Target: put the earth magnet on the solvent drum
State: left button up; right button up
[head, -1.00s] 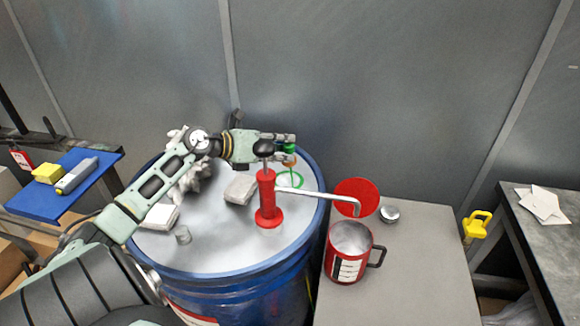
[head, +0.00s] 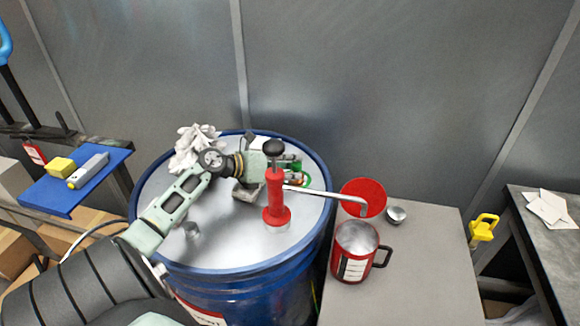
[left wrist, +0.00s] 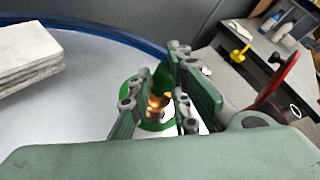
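The solvent drum (head: 215,251) is a large blue drum with a pale grey top. My left gripper (head: 293,167) is low over the drum's right rear, behind a red-handled tool. Its fingers are closed around a small green and copper-coloured piece, taken as the earth magnet (left wrist: 158,103), which is partly hidden by the fingers. A green ring (left wrist: 150,126) shows on the drum top below and around it. I cannot tell whether the magnet touches the drum. My right gripper is not in view.
The red upright tool (head: 276,198) with a bent metal rod stands just in front of my gripper. White gloves (head: 190,150) and a grey block (head: 246,193) lie on the drum. A red mug (head: 354,252) stands on the grey table (head: 425,265) at right.

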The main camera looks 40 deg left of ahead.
pick_arm(q)
jog(key=shift+o, duration=1.4)
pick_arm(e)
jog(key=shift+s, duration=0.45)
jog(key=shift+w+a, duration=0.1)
pick_arm(q)
jog(key=shift+r, duration=0.2)
jog(key=shift+s+a, duration=0.1)
jog(key=shift+s, duration=0.15)
jog(key=b+v, duration=0.2)
jog(key=v, duration=0.9)
jog(key=shift+s+r+b, duration=0.15)
jog(key=shift+s+b, duration=0.15)
jog(key=shift+b, duration=0.05)
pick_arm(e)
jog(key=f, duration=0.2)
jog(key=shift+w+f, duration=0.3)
